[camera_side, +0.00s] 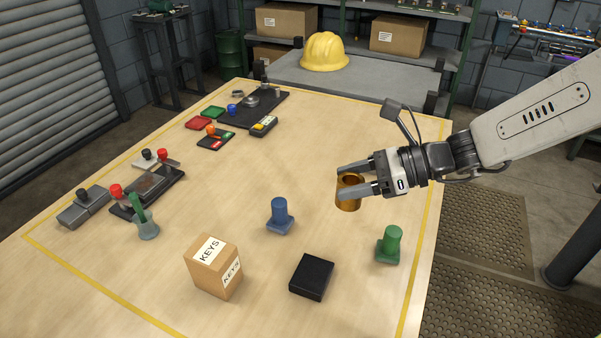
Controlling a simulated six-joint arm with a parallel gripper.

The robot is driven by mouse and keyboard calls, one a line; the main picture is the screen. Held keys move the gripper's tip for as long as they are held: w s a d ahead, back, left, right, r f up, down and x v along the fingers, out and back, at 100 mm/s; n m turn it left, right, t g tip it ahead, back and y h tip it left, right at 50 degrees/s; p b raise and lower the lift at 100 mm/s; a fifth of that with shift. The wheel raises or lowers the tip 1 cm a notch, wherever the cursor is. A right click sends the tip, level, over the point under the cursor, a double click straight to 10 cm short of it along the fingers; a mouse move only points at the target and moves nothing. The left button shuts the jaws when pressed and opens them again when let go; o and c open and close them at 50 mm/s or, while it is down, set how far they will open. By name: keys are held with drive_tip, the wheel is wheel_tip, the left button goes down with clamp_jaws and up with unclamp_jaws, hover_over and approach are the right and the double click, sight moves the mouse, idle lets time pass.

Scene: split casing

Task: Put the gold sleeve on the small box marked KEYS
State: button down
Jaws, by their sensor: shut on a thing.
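The gold sleeve (349,200) is a short, hollow, shiny cylinder, held upright above the table with its open end up. My gripper (356,180) comes in from the right and is shut on the sleeve, one finger on each side. The small box marked KEYS (204,275) is a brown cube with white KEYS labels on its top and one side. It stands on the table at the front, to the left of and nearer the camera than my gripper. Its top looks clear.
A blue peg piece (280,214) stands between the box and the sleeve. A black square block (312,277) lies right of the box, and a green peg piece (390,244) stands near the right edge. A grey-green piece (147,229) stands behind the box. Several fixtures lie farther left and back.

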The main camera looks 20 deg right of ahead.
drive_tip(key=s+a+r+n+g, duration=0.2)
drive_tip(key=s+a, duration=0.1)
drive_tip(key=a, duration=0.4)
drive_tip(key=s+a+r+n+g+y, duration=0.1)
drive_tip(key=s+a+r+n+g, duration=0.1)
drive_tip(key=a, duration=0.5)
drive_tip(key=shift+s+a+r, duration=0.3)
drive_tip(key=shift+s+r, duration=0.35)
drive_tip(key=shift+r, duration=0.2)
hover_over(211, 251)
drive_tip(key=f, duration=0.5)
drive_tip(key=s+f, duration=0.1)
drive_tip(key=f, duration=0.2)
drive_tip(key=shift+d+f, duration=0.25)
drive_tip(key=shift+d, duration=0.15)
drive_tip(key=shift+w+a+f, duration=0.3)
drive_tip(key=shift+w+f, duration=0.05)
drive_tip(key=shift+f, duration=0.05)
drive_tip(key=shift+w+a+f, duration=0.15)
drive_tip(key=shift+w+f, duration=0.05)
drive_tip(key=shift+f, duration=1.7)
